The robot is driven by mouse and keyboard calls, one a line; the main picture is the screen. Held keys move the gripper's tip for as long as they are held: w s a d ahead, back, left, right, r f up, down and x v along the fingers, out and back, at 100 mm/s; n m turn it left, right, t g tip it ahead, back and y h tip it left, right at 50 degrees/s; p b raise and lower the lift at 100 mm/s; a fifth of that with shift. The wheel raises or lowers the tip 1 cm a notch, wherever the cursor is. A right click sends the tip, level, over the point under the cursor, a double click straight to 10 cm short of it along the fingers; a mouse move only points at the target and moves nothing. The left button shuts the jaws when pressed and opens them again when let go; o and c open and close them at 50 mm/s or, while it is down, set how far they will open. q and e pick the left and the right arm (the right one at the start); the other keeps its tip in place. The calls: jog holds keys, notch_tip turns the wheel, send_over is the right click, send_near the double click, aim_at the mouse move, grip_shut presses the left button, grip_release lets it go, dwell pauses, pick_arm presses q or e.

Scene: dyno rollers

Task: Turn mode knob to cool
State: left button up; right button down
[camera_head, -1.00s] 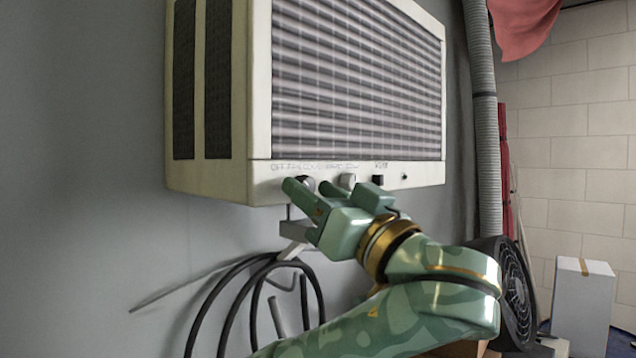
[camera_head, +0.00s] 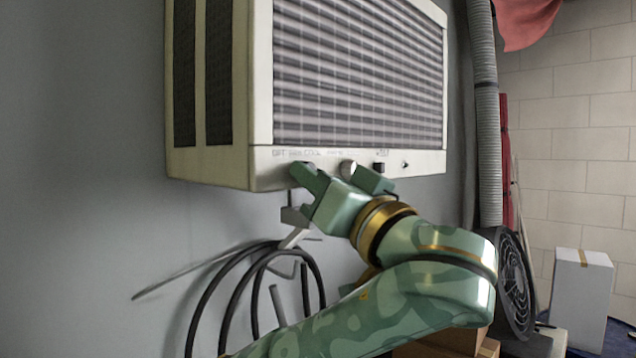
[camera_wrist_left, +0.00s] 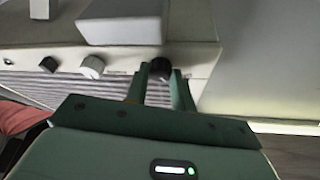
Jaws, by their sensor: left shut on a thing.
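The mode knob (camera_wrist_left: 160,68) is a small dark round knob on the lower control strip of the cream wall air conditioner (camera_head: 212,165). In the head view it is the leftmost control, under printed lettering that includes OFF, FAN and COOL. My left gripper (camera_head: 338,176) reaches up to the strip from the lower right, and a green finger hides most of this knob. In the left wrist view my left gripper (camera_wrist_left: 161,78) has a finger on each side of the knob, shut on it. The knob's pointer direction cannot be made out. My right gripper is not in view.
A white knob (camera_head: 348,168) and a black switch (camera_head: 379,168) sit close to the right of the mode knob. Black hose loops (camera_head: 207,312) hang below the unit. A black fan (camera_head: 514,285) and a white box (camera_head: 582,295) stand at the right.

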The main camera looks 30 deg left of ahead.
pick_arm(q)
jog(key=m+h, duration=0.2)
jog(key=m, duration=0.4)
jog(key=m+h+p, duration=0.1)
jog(key=m+h, duration=0.1)
jog(key=m, duration=0.5)
jog(key=r+m+h+p, duration=0.1)
jog(key=m+h, duration=0.2)
jog(key=m, duration=0.3)
jog(key=shift+s+a+m, duration=0.1)
jog(key=shift+s+m, duration=0.1)
jog(key=shift+m, duration=0.2)
jog(key=shift+p, duration=0.3)
jog(key=o, duration=1)
